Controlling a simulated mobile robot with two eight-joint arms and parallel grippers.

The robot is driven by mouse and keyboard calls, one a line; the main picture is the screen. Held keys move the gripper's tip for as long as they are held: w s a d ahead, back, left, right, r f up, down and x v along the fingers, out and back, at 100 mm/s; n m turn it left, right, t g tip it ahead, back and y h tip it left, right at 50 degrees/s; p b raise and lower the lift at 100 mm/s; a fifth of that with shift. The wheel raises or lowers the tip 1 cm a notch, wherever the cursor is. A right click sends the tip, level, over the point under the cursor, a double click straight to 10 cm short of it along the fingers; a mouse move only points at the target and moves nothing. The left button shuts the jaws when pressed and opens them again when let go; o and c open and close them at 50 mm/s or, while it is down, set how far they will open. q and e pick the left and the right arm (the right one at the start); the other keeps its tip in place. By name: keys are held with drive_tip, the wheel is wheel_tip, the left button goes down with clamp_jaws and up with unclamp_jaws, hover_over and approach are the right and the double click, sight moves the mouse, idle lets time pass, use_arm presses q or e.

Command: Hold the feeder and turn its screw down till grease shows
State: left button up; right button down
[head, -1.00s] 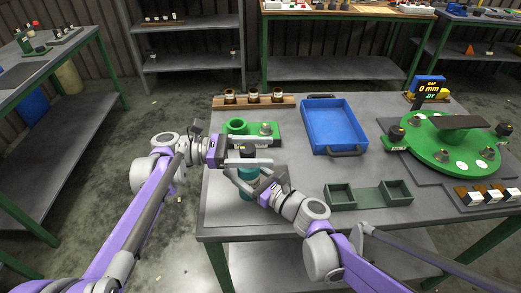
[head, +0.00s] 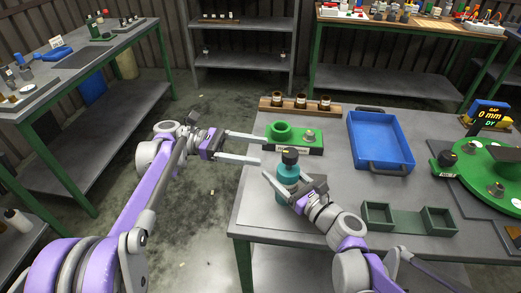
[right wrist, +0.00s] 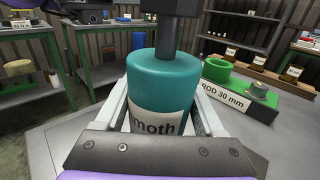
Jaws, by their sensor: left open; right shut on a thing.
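The feeder (head: 288,172) is a teal bottle-like body with a black screw (head: 290,156) on top, upright near the table's left front edge. My right gripper (head: 292,188) is shut around its body. In the right wrist view the feeder (right wrist: 162,77) stands between the fingers, with a white label partly reading "moth"; the black screw stem (right wrist: 167,40) rises out of the picture. My left gripper (head: 262,149) is open and empty, its fingers pointing right, just left of the screw and apart from it. No grease can be made out.
A green block with a ring (head: 285,147) and a metal knob sits behind the feeder. A wooden rack (head: 270,103) holds brown jars. A blue tray (head: 380,140), a dark green double bin (head: 408,222) and a green turntable (head: 480,175) stand to the right.

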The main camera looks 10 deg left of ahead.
idle(0.3)
unclamp_jaws()
drive_tip(key=v, duration=1.2)
drive_tip(key=shift+s, duration=0.1)
